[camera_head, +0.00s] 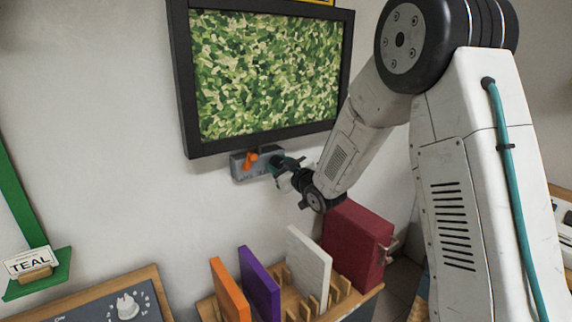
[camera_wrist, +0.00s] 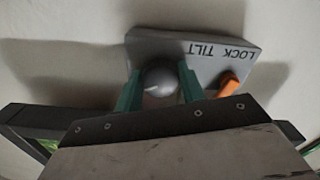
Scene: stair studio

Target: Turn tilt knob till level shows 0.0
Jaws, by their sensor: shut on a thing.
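A grey box (camera_head: 239,176) is on the wall below the framed green-patterned panel (camera_head: 265,75). In the wrist view the box (camera_wrist: 215,62) appears upside down with "LOCK" and "TILT" lettering. The round dark grey tilt knob (camera_wrist: 158,75) stands out at the "TILT" end. My gripper (camera_wrist: 157,88) is shut on the knob, with one green finger on each side. In the head view my gripper (camera_head: 280,165) hides the knob. An orange lock lever (camera_wrist: 229,83) is beside it, also visible in the head view (camera_head: 250,159). I see no readable level figure.
The wall left of the box is clear.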

